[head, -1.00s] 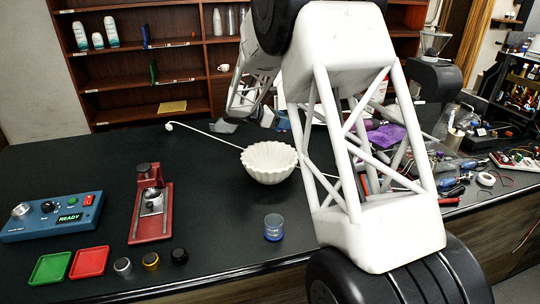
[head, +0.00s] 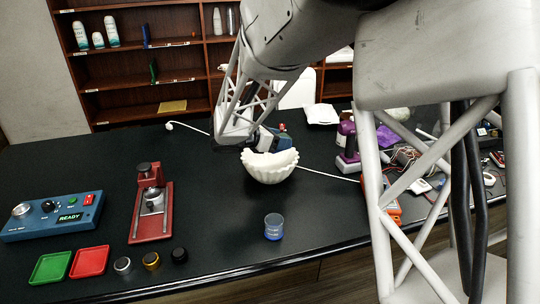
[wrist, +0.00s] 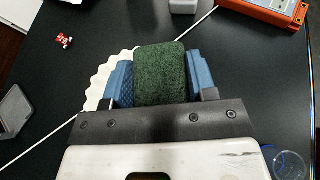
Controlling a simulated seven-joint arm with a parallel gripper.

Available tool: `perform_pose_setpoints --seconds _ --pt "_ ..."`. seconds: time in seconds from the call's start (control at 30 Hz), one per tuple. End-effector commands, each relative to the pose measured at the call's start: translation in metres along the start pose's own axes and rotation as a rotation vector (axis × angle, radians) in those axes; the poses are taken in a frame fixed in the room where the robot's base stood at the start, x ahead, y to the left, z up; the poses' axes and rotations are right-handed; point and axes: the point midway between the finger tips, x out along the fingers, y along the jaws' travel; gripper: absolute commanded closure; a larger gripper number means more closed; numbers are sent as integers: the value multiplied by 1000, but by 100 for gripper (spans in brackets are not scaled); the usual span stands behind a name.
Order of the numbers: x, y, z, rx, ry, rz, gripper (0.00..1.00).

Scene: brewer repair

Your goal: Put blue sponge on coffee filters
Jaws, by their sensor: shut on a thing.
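The coffee filters (head: 270,172) are a white fluted bowl shape on the dark bench, and their wavy rim shows in the wrist view (wrist: 97,88). My gripper (wrist: 160,78) has blue finger pads and is shut on the sponge (wrist: 160,72), whose dark green scouring face is toward the wrist camera. The sponge's blue part cannot be made out in the wrist view. In the head view my gripper (head: 268,140) is at the back rim of the filters. The gripper and sponge overlap the filters in both views; I cannot tell whether they touch.
A small clear blue cup (head: 273,228) stands in front of the filters. A red press (head: 151,208) and a blue control box (head: 52,217) are at left. An orange device (wrist: 272,8) and a purple tool (head: 348,145) lie right. A white cable crosses behind. The bench left of the filters is clear.

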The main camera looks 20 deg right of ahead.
Motion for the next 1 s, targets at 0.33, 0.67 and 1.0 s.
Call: perform_pose_setpoints --seconds 0.33,0.67,1.0 --pt "-28 -58 -14 -28 4 69 70" --pt "-39 -88 -24 -45 7 103 70" --pt "-40 -91 -24 -46 7 107 70"
